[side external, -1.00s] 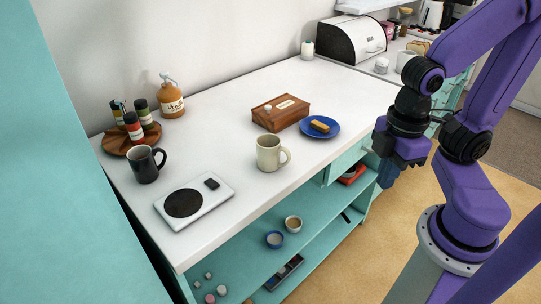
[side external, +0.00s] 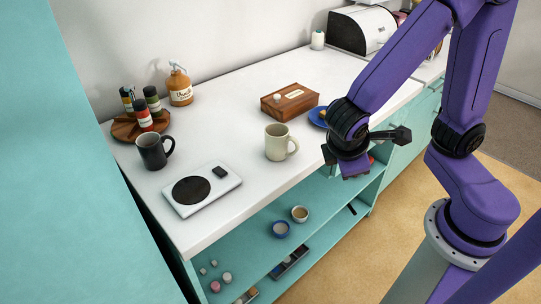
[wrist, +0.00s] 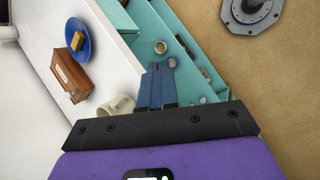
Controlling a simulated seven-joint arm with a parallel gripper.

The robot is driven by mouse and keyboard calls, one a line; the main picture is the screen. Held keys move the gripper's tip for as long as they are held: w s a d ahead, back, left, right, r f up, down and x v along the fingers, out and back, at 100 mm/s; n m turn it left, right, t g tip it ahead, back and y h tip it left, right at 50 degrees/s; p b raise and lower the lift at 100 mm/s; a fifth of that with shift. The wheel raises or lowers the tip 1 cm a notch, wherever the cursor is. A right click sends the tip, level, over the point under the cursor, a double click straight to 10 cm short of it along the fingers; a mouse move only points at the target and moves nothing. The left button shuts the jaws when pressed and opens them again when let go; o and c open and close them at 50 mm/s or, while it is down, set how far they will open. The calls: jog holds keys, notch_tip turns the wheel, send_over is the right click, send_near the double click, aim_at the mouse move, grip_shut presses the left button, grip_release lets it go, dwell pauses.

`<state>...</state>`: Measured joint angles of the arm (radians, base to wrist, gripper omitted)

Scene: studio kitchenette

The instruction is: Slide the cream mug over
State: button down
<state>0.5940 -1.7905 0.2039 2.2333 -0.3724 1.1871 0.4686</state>
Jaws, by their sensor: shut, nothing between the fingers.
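The cream mug (side external: 277,143) stands upright on the white countertop near its front edge, with its handle to the right in the side view. In the wrist view the cream mug (wrist: 113,106) is left of the fingers and partly hidden by my gripper's dark body. My gripper (wrist: 160,68) has its blue fingers together and empty, over the area of the open shelves. In the side view my gripper (side external: 352,168) is right of the mug, apart from it, beyond the counter's front edge; its fingertips are hard to make out there.
A wooden box (side external: 289,101) and a blue plate (side external: 317,117) stand behind the mug. A white scale (side external: 203,189) and a dark mug (side external: 151,152) are to its left. A brown bottle (side external: 180,90) and a spice carousel (side external: 126,130) stand farther back. Bare countertop (side external: 225,128) separates them.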

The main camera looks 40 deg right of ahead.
jog(key=w+a+f+m+t+h, duration=0.1)
jog(key=w+a+f+t+h, duration=0.6)
jog(key=w+a+t, duration=0.65)
jog(key=g+y, duration=0.1)
jog(key=g, duration=0.1)
send_near(270, 147)
jog(key=w, duration=0.3)
jog(key=shift+w+a+r, duration=0.1)
jog(key=shift+w+a, duration=0.1)
jog(key=shift+w, duration=0.15)
jog(key=d, duration=0.3)
jog(key=shift+w+d, duration=0.1)
jog(key=shift+w, duration=0.3)
jog(key=shift+d, duration=0.6)
jog(key=d, duration=0.8)
jog(key=w+d, duration=0.1)
jog(key=d, duration=0.3)
jog(key=shift+d, duration=0.2)
